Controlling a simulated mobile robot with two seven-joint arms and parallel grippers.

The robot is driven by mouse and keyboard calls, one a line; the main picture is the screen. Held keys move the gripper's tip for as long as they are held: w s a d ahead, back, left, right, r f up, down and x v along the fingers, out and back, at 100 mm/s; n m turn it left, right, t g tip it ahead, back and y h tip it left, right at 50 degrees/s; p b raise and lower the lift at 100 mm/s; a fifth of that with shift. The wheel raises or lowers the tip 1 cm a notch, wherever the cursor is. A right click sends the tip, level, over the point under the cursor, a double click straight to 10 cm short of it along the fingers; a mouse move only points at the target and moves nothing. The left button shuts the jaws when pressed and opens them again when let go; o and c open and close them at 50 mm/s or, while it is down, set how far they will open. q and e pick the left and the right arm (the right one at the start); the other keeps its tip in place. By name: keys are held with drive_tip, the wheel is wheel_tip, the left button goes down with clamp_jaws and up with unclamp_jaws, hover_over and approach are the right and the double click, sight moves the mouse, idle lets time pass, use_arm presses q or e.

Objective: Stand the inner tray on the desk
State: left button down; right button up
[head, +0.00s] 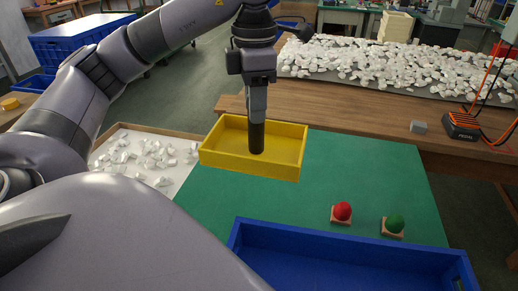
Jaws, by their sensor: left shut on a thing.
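The inner tray is likely the shallow yellow tray (225,163), roughly level at the upper left of the green desk mat. My left gripper (257,138) comes straight down on it. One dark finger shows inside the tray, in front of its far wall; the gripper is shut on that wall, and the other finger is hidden. I cannot tell whether the tray's underside touches the surface. The desk (345,165) shows as a green top. My right gripper is not in view.
A larger blue tray (330,243) stands at the near edge. A red piece (342,211) and a green piece (394,223) sit on small wooden bases behind it. White parts lie in a wooden-rimmed tray (190,136) at left. The mat's right side is clear.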

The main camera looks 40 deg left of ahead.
sight(255, 151)
use_arm(q)
wheel_tip(255, 151, down, 11)
drive_tip(key=b, duration=0.4)
drive_tip(key=shift+f, duration=2.6)
drive_tip(key=shift+f+b, duration=0.15)
drive_tip(key=shift+b, duration=0.25)
drive_tip(key=c, duration=0.8)
unclamp_jaws()
